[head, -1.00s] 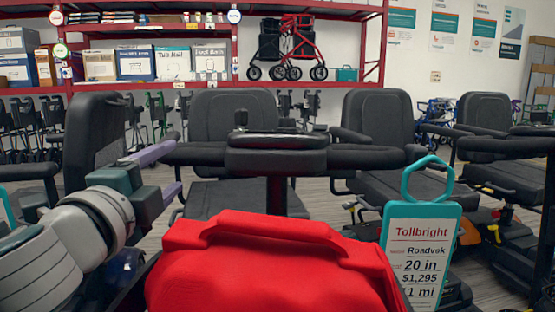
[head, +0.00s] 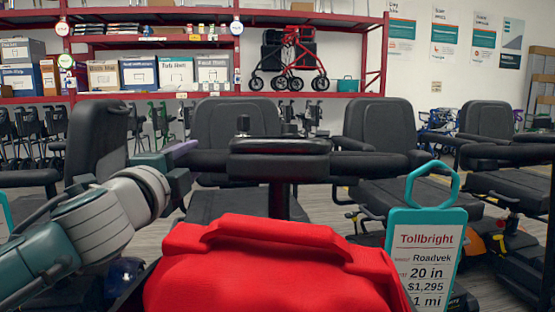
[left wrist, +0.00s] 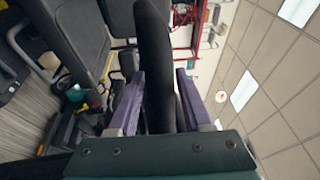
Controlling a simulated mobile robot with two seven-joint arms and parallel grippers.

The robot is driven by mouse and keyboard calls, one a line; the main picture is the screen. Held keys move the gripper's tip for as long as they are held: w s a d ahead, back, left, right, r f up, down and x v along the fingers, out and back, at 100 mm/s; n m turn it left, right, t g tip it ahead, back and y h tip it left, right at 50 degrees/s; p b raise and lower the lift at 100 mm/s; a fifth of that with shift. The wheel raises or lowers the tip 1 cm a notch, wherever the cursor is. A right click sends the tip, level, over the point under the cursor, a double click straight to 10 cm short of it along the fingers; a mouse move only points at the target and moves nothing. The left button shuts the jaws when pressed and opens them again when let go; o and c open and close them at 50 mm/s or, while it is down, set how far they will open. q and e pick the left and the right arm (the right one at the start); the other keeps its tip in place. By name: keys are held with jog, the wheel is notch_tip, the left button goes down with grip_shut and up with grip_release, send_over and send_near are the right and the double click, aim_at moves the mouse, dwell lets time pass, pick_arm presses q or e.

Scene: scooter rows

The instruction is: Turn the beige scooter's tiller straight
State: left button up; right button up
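The tiller (head: 278,165) stands upright in the middle of the head view, a black console with a handlebar reaching out to both sides. No beige panel shows around it, so I cannot tell the scooter's colour here. My left gripper (head: 186,156) is at the left end of the handlebar. In the left wrist view its purple fingers (left wrist: 158,98) stand on either side of a black bar (left wrist: 155,45), the handlebar's grip. A gap shows at the right finger; the left finger is close to the bar, contact unclear. My right gripper is out of view.
A red bag (head: 275,270) fills the near foreground. A teal Tollbright price tag (head: 425,250) hangs at its right. Black scooter seats (head: 378,125) stand behind and on both sides. Red shelving (head: 345,95) with boxes and a red rollator (head: 290,55) is at the back.

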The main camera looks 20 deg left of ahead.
pick_arm(q)
grip_shut()
dwell(1.0)
